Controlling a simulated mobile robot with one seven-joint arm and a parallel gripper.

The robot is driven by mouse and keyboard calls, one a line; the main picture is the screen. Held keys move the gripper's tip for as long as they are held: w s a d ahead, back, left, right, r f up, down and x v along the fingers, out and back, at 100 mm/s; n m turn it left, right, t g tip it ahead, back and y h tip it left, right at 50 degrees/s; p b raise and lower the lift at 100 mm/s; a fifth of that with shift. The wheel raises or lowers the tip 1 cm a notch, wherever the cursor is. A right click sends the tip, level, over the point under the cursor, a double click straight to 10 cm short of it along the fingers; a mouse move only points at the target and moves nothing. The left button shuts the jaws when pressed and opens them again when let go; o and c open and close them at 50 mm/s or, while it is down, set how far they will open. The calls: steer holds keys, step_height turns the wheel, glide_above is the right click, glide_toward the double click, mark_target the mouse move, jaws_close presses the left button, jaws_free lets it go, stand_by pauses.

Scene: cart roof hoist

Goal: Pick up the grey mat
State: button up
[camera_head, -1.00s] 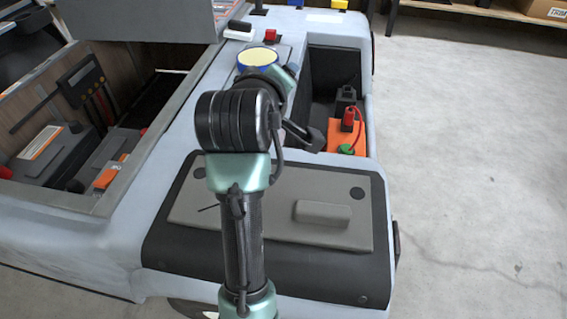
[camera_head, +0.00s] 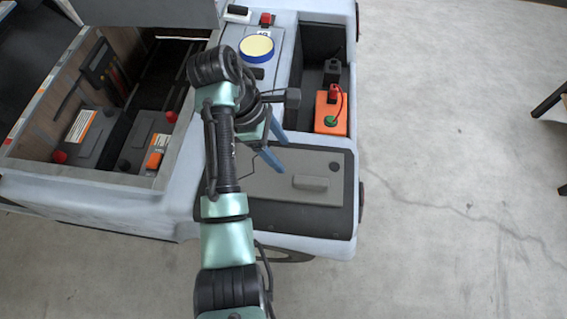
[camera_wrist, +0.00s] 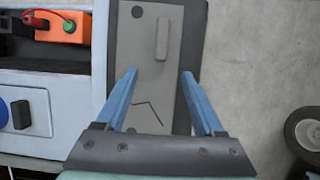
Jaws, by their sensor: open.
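The grey mat (camera_head: 262,186) lies flat on a dark panel at the near end of the cart. It has a raised grey bar on its right part and dark round spots near its corners. In the wrist view the mat (camera_wrist: 142,48) runs under and beyond my fingers, with a thin dark crooked line across it. My gripper (camera_head: 287,158) is above the mat's far left part, with its blue fingers spread. In the wrist view my gripper (camera_wrist: 160,72) is open and empty, its fingertips apart over the mat. My arm hides the mat's left end in the head view.
An orange box (camera_head: 325,124) with a red plug and green knob sits in the dark recess beyond the mat. A blue-rimmed yellow disc (camera_head: 257,46) is on the cart top. An open bay with batteries (camera_head: 92,135) lies left.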

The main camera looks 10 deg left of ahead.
mark_target(300, 179)
steer(key=b+x, duration=0.3)
steer(key=x, duration=1)
steer(key=shift+s+a, duration=0.1)
steer(key=shift+s, duration=0.05)
jaws_close()
stand_by(1.1)
